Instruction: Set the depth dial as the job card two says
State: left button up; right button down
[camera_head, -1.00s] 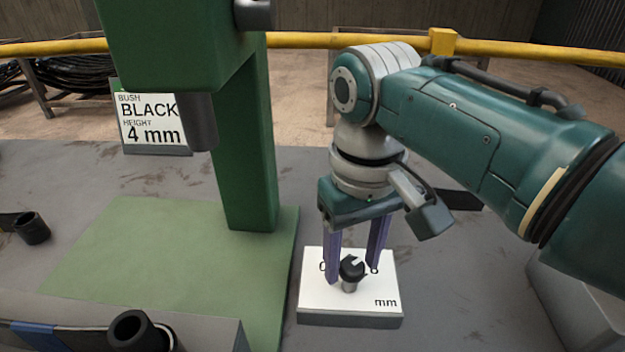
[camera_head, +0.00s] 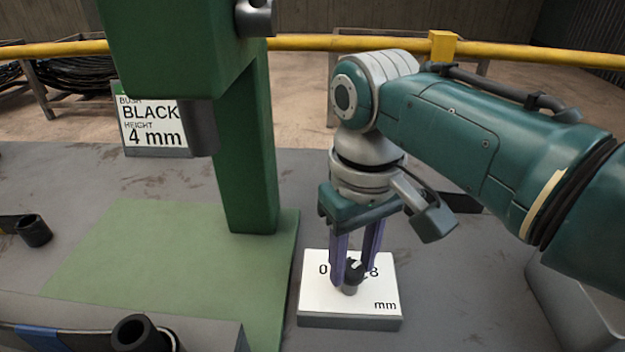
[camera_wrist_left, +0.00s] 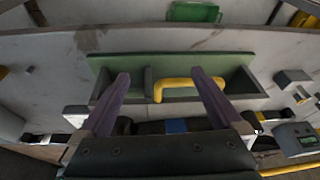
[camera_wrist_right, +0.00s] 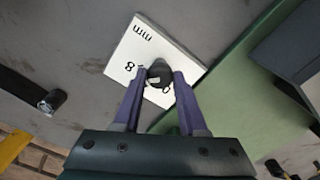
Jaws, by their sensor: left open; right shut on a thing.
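The depth dial (camera_head: 352,288) is a dark knob on a white plate (camera_head: 376,300) marked 0, 8 and mm. The plate sits on the table right of the green press base. My right gripper (camera_head: 354,278) points down and is shut on the knob; it also shows in the right wrist view (camera_wrist_right: 158,80). The fingers hide part of the scale. A job card (camera_head: 152,124) behind the press reads BUSH BLACK, HEIGHT 4 mm; its number is not visible. My left gripper (camera_wrist_left: 160,82) is open and empty, with a yellow handle ahead of it in the left wrist view.
The green press (camera_head: 245,160) stands left of the dial on its green base (camera_head: 130,245). Black bushes (camera_head: 34,230) lie at the left and front (camera_head: 132,334). A grey box (camera_head: 575,295) is at the right edge. A yellow rail (camera_head: 370,43) runs behind the table.

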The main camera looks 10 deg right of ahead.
jog(key=n+p, duration=0.2)
jog(key=n, duration=0.2)
jog(key=shift+r, duration=0.1)
jog(key=n, duration=0.3)
jog(key=shift+n+p, duration=0.3)
jog(key=shift+p, duration=0.05)
jog(key=shift+n, duration=0.7)
jog(key=shift+c, duration=2.3)
grip_release()
